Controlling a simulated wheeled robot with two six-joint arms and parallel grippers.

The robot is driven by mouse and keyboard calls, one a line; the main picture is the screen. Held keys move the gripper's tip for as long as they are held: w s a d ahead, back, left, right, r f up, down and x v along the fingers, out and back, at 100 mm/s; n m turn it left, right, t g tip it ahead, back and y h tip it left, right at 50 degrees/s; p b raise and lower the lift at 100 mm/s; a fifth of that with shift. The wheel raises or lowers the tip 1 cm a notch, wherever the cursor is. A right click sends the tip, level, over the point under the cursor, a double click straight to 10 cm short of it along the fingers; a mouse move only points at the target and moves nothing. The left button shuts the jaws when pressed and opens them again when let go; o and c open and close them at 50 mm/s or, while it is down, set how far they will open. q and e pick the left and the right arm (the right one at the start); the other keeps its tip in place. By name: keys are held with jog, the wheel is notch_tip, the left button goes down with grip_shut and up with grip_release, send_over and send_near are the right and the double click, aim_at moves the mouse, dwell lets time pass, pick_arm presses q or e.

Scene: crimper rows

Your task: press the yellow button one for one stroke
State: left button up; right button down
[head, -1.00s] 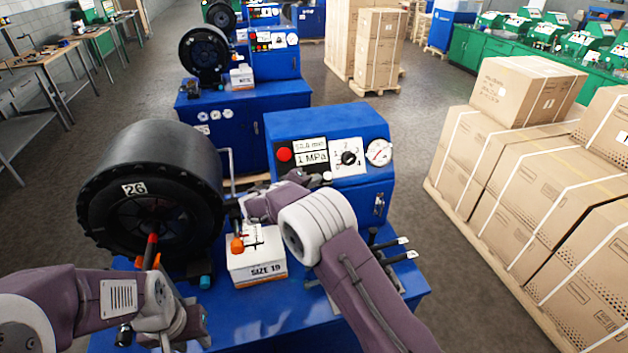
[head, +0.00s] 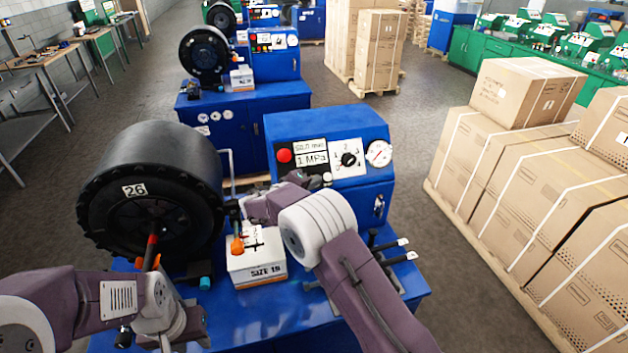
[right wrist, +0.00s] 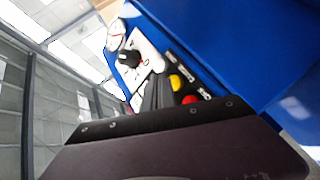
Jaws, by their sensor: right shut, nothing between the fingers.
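The yellow button (right wrist: 175,82) shows in the right wrist view on a dark strip of the blue press panel, beside a red button (right wrist: 190,99). My right gripper (right wrist: 160,90) is shut and empty, its dark fingertips close beside the yellow button. I cannot tell whether they touch it. In the head view my right gripper (head: 318,181) is at the lower edge of the control panel (head: 325,140), and the yellow button is hidden there. My left gripper (head: 170,320) is at the lower left, near a red-and-black rod in front of the black crimper head (head: 150,190); its fingers are unclear.
A white box marked SIZE 19 (head: 258,270) with an orange knob stands on the blue bench below my right forearm. The panel carries a red button (head: 284,155), a dial (head: 348,159) and a gauge (head: 379,152). Cartons (head: 520,180) fill the right side.

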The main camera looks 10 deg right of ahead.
dwell(0.8)
jog(key=shift+w+f+b, duration=0.25)
jog(key=shift+w+b, duration=0.15)
jog(key=shift+b, duration=0.2)
